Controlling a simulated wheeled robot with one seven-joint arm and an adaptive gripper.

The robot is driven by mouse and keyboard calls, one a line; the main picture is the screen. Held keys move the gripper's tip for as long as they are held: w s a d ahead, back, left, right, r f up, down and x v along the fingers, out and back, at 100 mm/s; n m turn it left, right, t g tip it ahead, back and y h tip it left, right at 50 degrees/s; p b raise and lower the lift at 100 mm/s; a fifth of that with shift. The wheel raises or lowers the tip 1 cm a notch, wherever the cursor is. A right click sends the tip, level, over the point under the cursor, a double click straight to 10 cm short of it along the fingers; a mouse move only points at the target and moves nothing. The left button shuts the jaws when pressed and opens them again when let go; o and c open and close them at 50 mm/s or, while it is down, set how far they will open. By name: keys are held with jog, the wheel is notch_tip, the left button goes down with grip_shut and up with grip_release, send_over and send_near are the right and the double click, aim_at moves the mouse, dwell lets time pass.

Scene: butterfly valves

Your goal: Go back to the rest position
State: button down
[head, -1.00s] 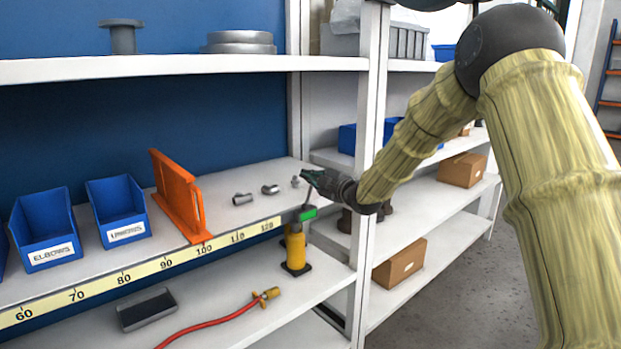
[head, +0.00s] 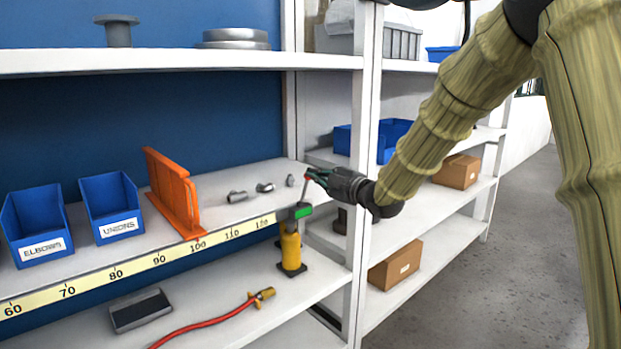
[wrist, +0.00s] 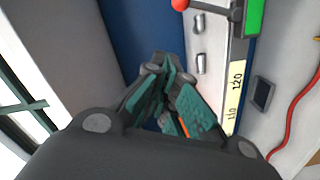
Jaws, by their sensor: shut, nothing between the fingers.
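My gripper (head: 314,175) is shut and empty, pointing left beside the white shelf post, above the right end of the middle shelf. In the wrist view its green-padded fingers (wrist: 164,66) come together at the tips. A yellow device (head: 291,248) stands on the lower shelf, with a green block (head: 304,212) at its top. A thin lever with a red knob (wrist: 180,4) rises by the green block (wrist: 254,16). In the head view the knob appears very close to my fingertips; whether they touch is unclear. In the wrist view the knob is apart from the fingers.
Grey fittings (head: 237,197), an orange bracket (head: 174,195) and blue bins (head: 112,207) occupy the middle shelf. A red hose (head: 205,326) lies on the lower shelf. A white post (head: 366,150) stands close to my gripper. Cardboard boxes (head: 397,263) sit on the right shelves; floor (head: 480,270) is open.

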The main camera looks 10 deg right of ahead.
jog(key=shift+s+d, duration=0.35)
jog(key=shift+s, duration=0.1)
